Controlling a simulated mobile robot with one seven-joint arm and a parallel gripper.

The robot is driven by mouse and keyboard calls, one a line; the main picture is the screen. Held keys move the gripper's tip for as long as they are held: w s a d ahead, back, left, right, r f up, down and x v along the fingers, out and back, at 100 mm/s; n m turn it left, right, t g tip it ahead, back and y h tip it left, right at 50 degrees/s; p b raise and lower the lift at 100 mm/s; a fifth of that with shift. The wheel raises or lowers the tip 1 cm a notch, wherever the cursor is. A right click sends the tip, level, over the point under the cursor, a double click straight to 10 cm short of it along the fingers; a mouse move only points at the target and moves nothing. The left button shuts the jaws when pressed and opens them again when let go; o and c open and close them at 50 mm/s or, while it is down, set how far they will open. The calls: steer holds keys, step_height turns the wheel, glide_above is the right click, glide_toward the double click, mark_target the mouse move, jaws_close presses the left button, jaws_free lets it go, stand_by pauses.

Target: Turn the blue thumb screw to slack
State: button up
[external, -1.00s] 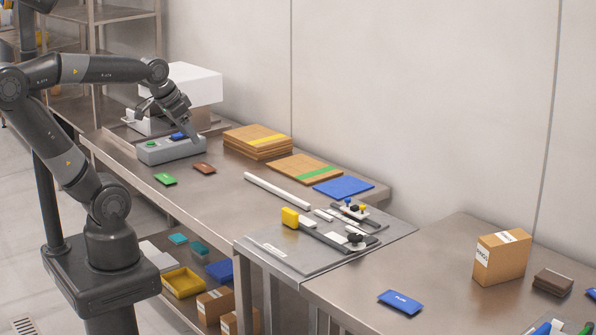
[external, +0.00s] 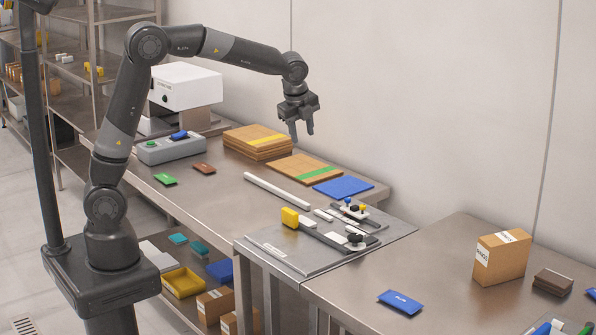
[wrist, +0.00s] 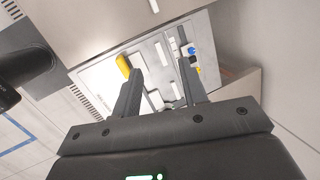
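The blue thumb screw (external: 348,201) sits on a small white block with a yellow and a black part, at the far right of the grey fixture plate (external: 275,255). In the wrist view the blue thumb screw (wrist: 191,50) is small, just right of the right fingertip. My gripper (external: 302,136) hangs in the air above the bench, up and left of the screw, touching nothing. Its fingers point down and stand apart with nothing between them; the gap also shows in the wrist view (wrist: 159,66).
The plate also bears a yellow block (external: 290,217), a dark rail and a black knob (external: 355,240). A white rod (external: 276,190), a blue mat (external: 343,187) and cardboard sheets (external: 303,169) lie behind it. A grey button box (external: 170,150) stands left, a carton (external: 501,257) right.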

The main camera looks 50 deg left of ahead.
mark_target(348, 199)
steer(key=w+d+f+m+y, duration=0.2)
steer(key=w+d+f+m, duration=0.6)
steer(key=w+d+f, duration=0.15)
steer(key=x, duration=0.7)
steer(key=d+x, duration=0.1)
steer(key=x, duration=0.3)
steer(key=shift+s+f, duration=0.35)
steer(key=shift+s, duration=0.05)
steer(key=shift+d, duration=0.1)
jaws_close()
